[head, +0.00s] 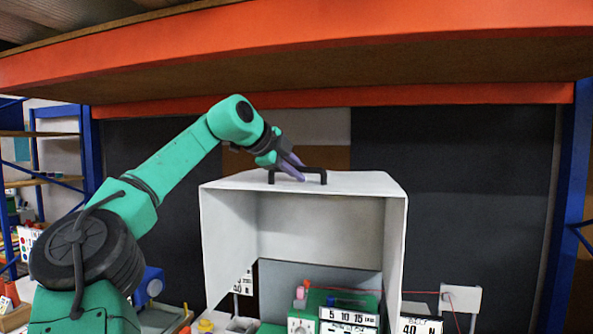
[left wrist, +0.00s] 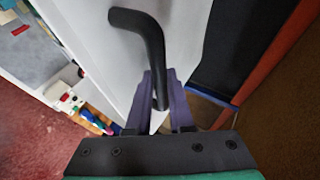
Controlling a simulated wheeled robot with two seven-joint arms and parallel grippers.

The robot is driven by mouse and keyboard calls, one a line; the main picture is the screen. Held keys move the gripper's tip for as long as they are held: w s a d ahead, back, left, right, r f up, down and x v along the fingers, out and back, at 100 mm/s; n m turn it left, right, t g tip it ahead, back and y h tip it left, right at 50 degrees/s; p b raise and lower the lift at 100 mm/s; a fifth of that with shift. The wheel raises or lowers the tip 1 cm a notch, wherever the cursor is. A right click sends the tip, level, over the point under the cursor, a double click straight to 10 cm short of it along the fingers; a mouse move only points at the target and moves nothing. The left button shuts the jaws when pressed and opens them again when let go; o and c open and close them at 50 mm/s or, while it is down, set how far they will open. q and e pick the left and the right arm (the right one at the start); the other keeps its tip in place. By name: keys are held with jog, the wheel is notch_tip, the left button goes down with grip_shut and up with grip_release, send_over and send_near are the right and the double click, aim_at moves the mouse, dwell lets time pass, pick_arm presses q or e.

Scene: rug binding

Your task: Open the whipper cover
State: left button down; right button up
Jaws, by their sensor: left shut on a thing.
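The whipper cover (head: 228,235) is a pale grey-white box-like hood. Its front side is open towards me, and it stands over and around a green machine (head: 305,322). A black bar handle (head: 316,171) sits on its top near the front edge. My left gripper (head: 297,174) reaches the handle from the left with its purple fingers. In the left wrist view, the bent black handle (left wrist: 152,50) passes between the purple fingers (left wrist: 160,95), which are shut on it. My right gripper is in neither view.
An orange shelf beam (head: 300,40) spans overhead, above my arm. A blue rack post (head: 568,200) stands at the right. A white box with a red cord (head: 460,298) is right of the cover. Signs and small parts lie around the machine.

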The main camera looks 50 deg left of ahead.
pick_arm(q)
jog(key=shift+a, duration=0.1)
jog(key=c, duration=0.8)
grip_release()
jog(key=shift+s, duration=0.25)
jog(key=b+v, duration=0.2)
jog(key=v, duration=1.2)
jog(key=shift+b, duration=0.3)
jog(key=shift+r, duration=0.1)
